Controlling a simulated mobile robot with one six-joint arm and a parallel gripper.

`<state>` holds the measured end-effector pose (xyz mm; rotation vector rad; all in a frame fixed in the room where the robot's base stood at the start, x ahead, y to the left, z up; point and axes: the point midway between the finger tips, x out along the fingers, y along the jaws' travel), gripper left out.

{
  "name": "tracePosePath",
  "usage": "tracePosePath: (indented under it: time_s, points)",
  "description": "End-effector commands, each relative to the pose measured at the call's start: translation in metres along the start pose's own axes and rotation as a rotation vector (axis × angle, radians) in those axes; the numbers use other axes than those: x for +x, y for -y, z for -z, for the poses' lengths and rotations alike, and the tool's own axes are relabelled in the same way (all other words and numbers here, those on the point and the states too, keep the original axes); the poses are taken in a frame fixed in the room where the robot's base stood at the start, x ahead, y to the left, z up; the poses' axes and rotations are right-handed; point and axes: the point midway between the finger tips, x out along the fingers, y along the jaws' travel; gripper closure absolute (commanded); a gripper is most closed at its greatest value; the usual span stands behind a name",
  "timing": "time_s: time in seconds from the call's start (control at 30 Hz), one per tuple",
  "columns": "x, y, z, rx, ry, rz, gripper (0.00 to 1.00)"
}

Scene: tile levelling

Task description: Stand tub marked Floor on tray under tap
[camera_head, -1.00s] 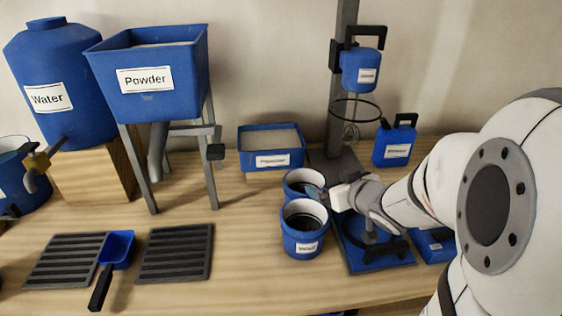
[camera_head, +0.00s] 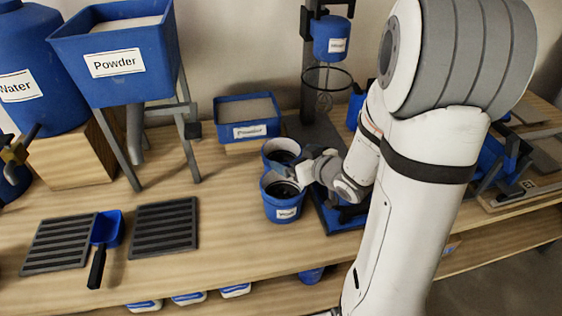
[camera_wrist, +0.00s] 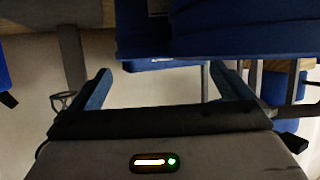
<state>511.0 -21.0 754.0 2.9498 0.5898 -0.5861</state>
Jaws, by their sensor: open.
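Two blue tubs stand together on the bench in the head view. The front tub (camera_head: 284,208) has a white label too small to read, and the back tub (camera_head: 269,158) shows no readable label, so I cannot tell which is marked Floor. My gripper (camera_head: 303,168) is at the right side of their rims; I cannot tell whether it touches them. In the wrist view its two blue fingers (camera_wrist: 160,78) are apart with nothing clearly between them.
A second slatted tray (camera_head: 165,228) lies to the right, with a blue scoop (camera_head: 106,230) between. The Powder hopper (camera_head: 115,62) stands on legs behind, beside the Water barrel (camera_head: 20,70). A blue box (camera_head: 248,131) and a mixer stand (camera_head: 312,90) are behind the tubs.

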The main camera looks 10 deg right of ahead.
Motion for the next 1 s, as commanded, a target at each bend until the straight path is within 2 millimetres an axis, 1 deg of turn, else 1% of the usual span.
tracePosePath:
  time_s: [0.13, 0.2, 0.33, 0.43, 0.67, 1.0]
  points:
    - [0.015, 0.0, 0.001, 0.002, 0.002, 0.003, 0.0]
    - [0.029, -0.001, -0.001, -0.001, 0.0, 0.002, 0.0]
    - [0.045, -0.001, 0.0, 0.0, 0.001, 0.001, 0.0]
    - [0.051, -0.001, 0.001, 0.0, 0.0, 0.0, 0.0]
    - [0.051, -0.002, 0.002, 0.001, 0.0, -0.001, 0.0]
    - [0.051, -0.002, 0.002, 0.001, 0.0, -0.001, 0.28]
